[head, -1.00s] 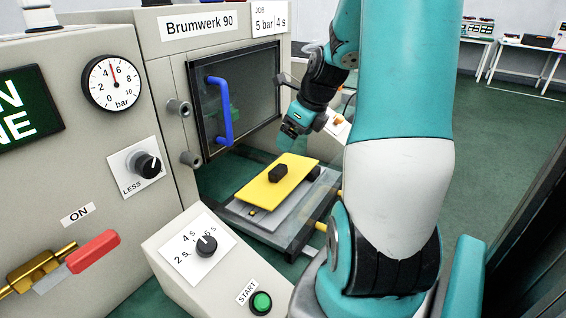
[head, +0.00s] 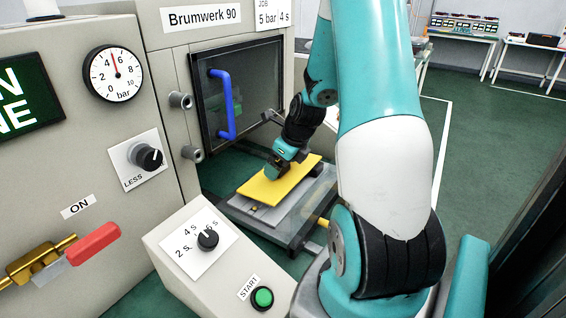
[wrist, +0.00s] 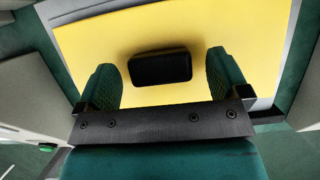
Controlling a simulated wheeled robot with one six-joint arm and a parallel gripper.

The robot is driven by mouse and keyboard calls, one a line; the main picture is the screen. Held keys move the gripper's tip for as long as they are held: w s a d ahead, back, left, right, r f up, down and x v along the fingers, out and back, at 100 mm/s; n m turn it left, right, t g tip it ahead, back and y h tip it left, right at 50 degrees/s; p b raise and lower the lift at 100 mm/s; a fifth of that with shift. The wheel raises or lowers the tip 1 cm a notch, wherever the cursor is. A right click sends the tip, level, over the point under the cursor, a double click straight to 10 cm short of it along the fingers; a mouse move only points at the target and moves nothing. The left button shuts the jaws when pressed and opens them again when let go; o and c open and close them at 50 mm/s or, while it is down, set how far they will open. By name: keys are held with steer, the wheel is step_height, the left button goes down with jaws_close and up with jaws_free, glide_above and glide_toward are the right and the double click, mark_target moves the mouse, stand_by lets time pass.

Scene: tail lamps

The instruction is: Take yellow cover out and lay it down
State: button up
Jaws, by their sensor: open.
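The yellow cover (head: 301,186) is a flat plate lying on a grey tray (head: 247,208) in front of the machine. In the wrist view the yellow cover (wrist: 230,32) fills much of the picture. A black block-shaped knob (wrist: 160,68) stands in its middle. My gripper (head: 275,172) is low over the cover at the knob, which it hides in the head view. In the wrist view my gripper (wrist: 164,78) is open, with one green finger on each side of the knob and a gap on both sides.
The machine's dark glass door (head: 240,95) with its blue handle (head: 222,105) stands behind the tray. A console with a dial (head: 208,239) and green START button (head: 262,298) is in front. Green floor is open at the right; tables (head: 465,30) stand at the back.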

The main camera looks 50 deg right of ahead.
steer(key=c, duration=1.1)
steer(key=shift+r+p, duration=0.5)
steer(key=shift+p, duration=0.05)
steer(key=shift+r+p, duration=1.1)
steer(key=shift+p, duration=0.15)
steer(key=shift+r+p, duration=0.65)
steer(key=shift+p, duration=0.15)
